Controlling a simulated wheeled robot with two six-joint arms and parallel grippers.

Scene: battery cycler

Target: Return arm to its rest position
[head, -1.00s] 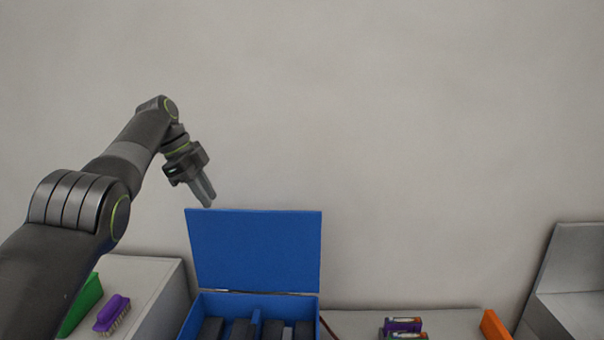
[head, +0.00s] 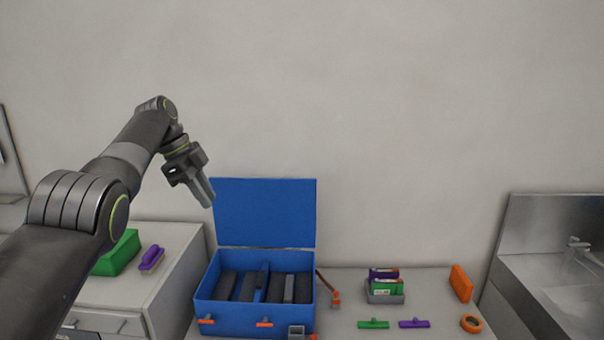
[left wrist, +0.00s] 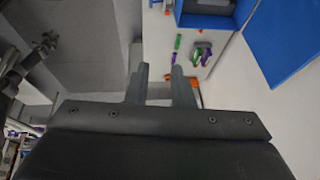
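My left arm comes in from the left in the head view, raised in front of the wall. Its gripper (head: 208,198) points down and to the right, near the upper left corner of the blue case's raised lid (head: 265,212). In the left wrist view its two fingers (left wrist: 161,75) stand apart with an empty gap between them. The gripper holds nothing. My right arm is not in the head view. A dark jointed part at the left edge of the left wrist view may belong to it, but its gripper's state cannot be made out.
The open blue case (head: 235,318) holds several dark modules. Right of it are a grey holder (head: 385,297) with coloured packs, an orange block (head: 461,283) and a tape roll (head: 471,324). A green box (head: 118,253) and purple brush (head: 151,257) lie left. A sink (head: 560,265) stands right.

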